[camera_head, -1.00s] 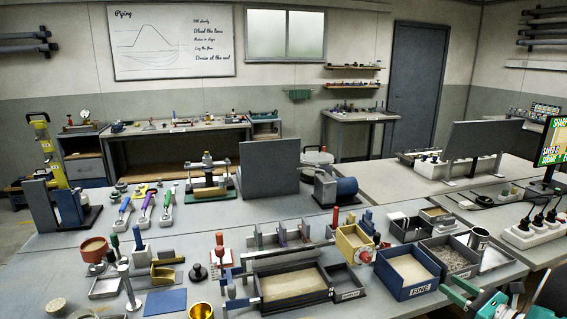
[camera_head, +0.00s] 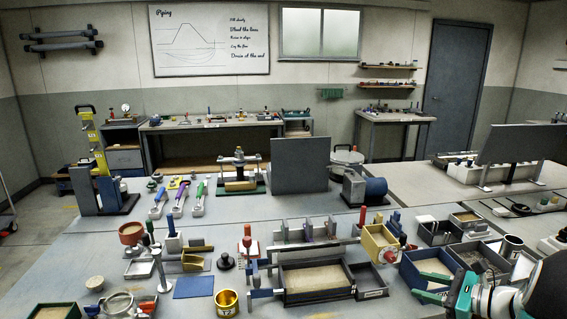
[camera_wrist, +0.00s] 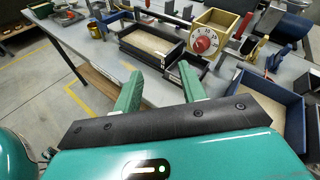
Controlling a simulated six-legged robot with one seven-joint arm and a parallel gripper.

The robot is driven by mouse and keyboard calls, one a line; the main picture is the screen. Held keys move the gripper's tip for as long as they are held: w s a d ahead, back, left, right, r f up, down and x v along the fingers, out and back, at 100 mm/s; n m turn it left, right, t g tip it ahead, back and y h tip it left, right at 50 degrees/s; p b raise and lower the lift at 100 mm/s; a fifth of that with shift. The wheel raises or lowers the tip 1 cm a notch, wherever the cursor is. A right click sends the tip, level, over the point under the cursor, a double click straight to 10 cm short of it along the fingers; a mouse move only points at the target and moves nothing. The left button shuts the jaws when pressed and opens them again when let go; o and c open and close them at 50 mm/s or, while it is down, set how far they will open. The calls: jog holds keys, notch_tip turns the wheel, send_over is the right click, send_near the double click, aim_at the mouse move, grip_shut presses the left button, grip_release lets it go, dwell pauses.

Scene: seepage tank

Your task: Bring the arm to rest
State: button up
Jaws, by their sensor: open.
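My gripper (camera_wrist: 160,95) shows in the wrist view with its two green fingers apart and nothing between them. It is in front of the bench edge, with the black sand tray (camera_wrist: 127,41) beyond the fingertips. In the head view my gripper (camera_head: 441,292) is at the lower right, beside the blue bin (camera_head: 412,275) marked FINE, and seems to overlap the bin's near side in the picture. I cannot tell whether it touches the bin. My arm runs out of the picture at the lower right corner.
A brass cup (camera_head: 227,301), blue plate (camera_head: 193,287) and several tools crowd the bench. In the wrist view, open floor (camera_wrist: 45,70) lies left of the bench.

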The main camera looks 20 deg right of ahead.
jog(key=a+r+n+g, duration=0.2)
jog(key=a+n+g, duration=0.45)
jog(key=a, duration=0.85)
jog(key=s+a+r+n+h, duration=0.2)
jog(key=s+a+n, duration=0.4)
jog(key=a+n, duration=0.3)
jog(key=s+a+r+n+h, duration=0.2)
jog(key=s+a+n+h, duration=0.3)
jog(key=a+n, duration=0.3)
jog(key=s+n, duration=0.1)
jog(key=n, duration=0.2)
jog(key=shift+a+r+g, duration=0.3)
jog(key=shift+a+g, duration=0.05)
jog(key=shift+n, duration=0.25)
jog(key=shift+c, duration=0.2)
